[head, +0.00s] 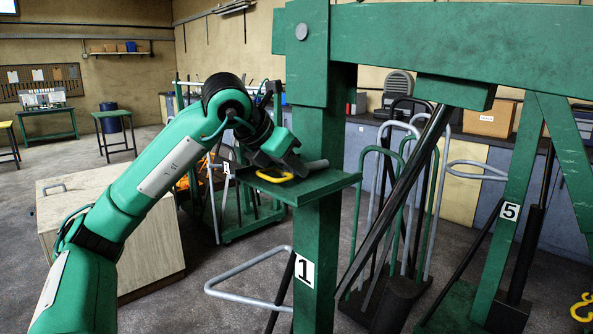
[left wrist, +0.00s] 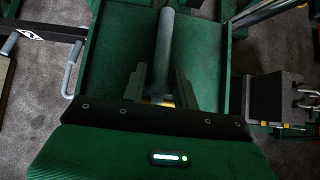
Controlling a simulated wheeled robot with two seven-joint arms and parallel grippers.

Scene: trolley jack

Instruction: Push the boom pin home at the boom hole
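The boom pin, a grey rod (head: 318,164) with a yellow loop handle (head: 274,177), is at the small green shelf (head: 335,183) on the post marked 1. My left gripper (head: 294,166) is at its handle end, low over the shelf. In the left wrist view the rod (left wrist: 165,45) runs away from me between the two fingers (left wrist: 160,88), with a bit of yellow between them. Whether the fingers press on it I cannot tell. A grey round spot (head: 301,31) shows high on the post; whether it is the boom hole I cannot tell. My right gripper is not in view.
The green post (head: 315,240) and overhead boom (head: 460,40) stand close on the right, with a slanted dark strut (head: 395,205) below. A grey tubular handle (head: 245,270) sticks out low by the post. A wooden box (head: 110,220) stands on the floor behind my left arm.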

